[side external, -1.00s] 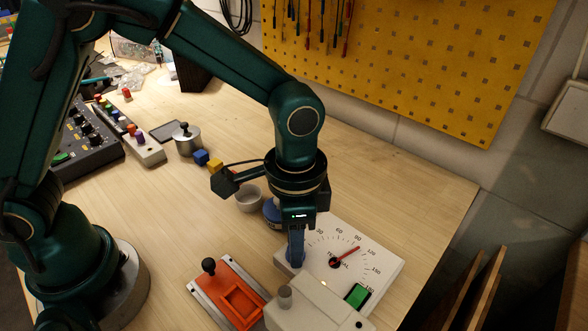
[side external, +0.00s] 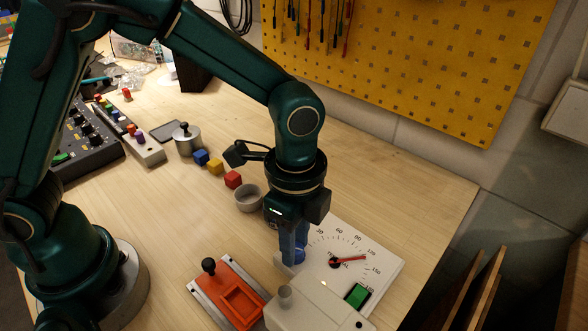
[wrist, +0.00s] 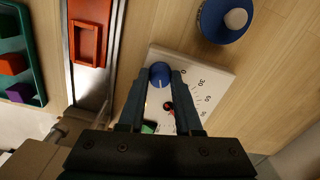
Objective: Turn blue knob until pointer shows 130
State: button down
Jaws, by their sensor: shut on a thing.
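The blue knob (wrist: 160,72) sits at the corner of the white dial plate (side external: 382,287). My gripper (side external: 293,259) points down over it and is shut on the knob, with a finger on either side in the wrist view. The knob is mostly hidden by the fingers in the side view. The red pointer (side external: 349,260) turns about a dark hub on the dial. Its tip lies between the 120 and 150 marks, a little past 120. In the wrist view my fingers cover part of the scale.
An orange fixture (side external: 238,303) lies to the left. A grey cup (side external: 248,198) and red, yellow and blue cubes (side external: 216,167) stand behind. A round blue object (wrist: 225,18) stands close to the dial.

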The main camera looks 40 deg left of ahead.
dwell(0.4)
jog(key=c, duration=0.6)
grip_release()
jog(key=shift+r, duration=2.6)
